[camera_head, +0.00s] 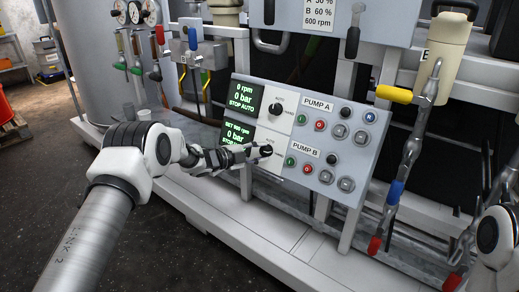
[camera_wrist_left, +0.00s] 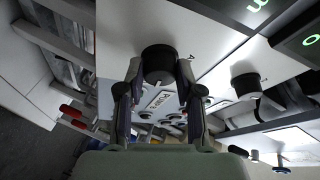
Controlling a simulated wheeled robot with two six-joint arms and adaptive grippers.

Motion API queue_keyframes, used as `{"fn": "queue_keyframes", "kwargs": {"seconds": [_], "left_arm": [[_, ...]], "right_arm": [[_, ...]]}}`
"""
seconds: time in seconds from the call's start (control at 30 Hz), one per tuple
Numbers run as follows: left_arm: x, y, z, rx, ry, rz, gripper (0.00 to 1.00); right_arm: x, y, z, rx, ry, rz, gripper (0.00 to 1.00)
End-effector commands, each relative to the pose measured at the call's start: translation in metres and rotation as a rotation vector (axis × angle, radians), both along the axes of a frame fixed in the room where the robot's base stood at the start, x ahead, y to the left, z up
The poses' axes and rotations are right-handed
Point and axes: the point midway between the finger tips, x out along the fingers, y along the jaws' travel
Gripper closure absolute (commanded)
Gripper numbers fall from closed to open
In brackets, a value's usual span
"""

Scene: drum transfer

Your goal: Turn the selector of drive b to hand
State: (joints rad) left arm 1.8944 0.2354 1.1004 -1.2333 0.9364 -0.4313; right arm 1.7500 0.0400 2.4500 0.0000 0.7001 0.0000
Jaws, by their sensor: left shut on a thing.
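The drive b selector (camera_head: 267,150) is a black knob on a white plate beside the lower display, level with the PUMP B row. In the left wrist view the knob (camera_wrist_left: 158,62) sits between the fingertips. My left gripper (camera_head: 259,152) is shut on it, and its fingers (camera_wrist_left: 158,75) touch both sides. The knob's pointer is hidden, so its setting cannot be read. The lower display (camera_head: 237,132) shows 0 bar; its bottom line is partly covered by my gripper. My right arm is at the right edge; its gripper's jaws are not clear.
The other selector (camera_head: 275,109), with AUTO and HAND labels, is just above. The upper display (camera_head: 243,94) reads STOP AUTO. Push buttons (camera_head: 320,125) fill the panel to the right. A yellow-handled valve (camera_head: 395,94) and pipework stand farther right.

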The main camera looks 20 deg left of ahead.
Motion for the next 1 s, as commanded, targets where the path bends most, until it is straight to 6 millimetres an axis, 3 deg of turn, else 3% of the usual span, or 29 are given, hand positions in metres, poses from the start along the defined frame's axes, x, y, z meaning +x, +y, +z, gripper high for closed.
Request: {"fn": "queue_keyframes", "kwargs": {"seconds": [0.3,0.8,0.83,0.87,0.9,1.0], "left_arm": [[0.0007,0.0,0.0021,0.107,-0.04,-0.041,0.99],[0.0007,-0.0001,0.0012,0.125,-0.046,-0.049,0.99],[0.0007,-0.0001,0.0012,0.125,-0.046,-0.049,0.58],[0.0007,-0.0001,0.0012,0.125,-0.046,-0.049,0.47],[0.0007,-0.0001,0.0012,0.125,-0.046,-0.049,0.39],[0.0006,-0.0001,0.0011,0.124,-0.046,-0.049,0.39]], "right_arm": [[0.0,0.0,0.0087,0.0,0.0,0.0,0.6],[0.0,0.0,0.0091,0.0,0.0,0.0,0.6],[0.0,0.0,0.0091,0.0,0.0,0.0,0.6],[0.0,0.0,0.0091,0.0,0.0,0.0,0.6],[0.0,0.0,0.0091,0.0,0.0,0.0,0.6],[0.0,0.0,0.0091,0.0,0.0,0.0,0.6]]}}
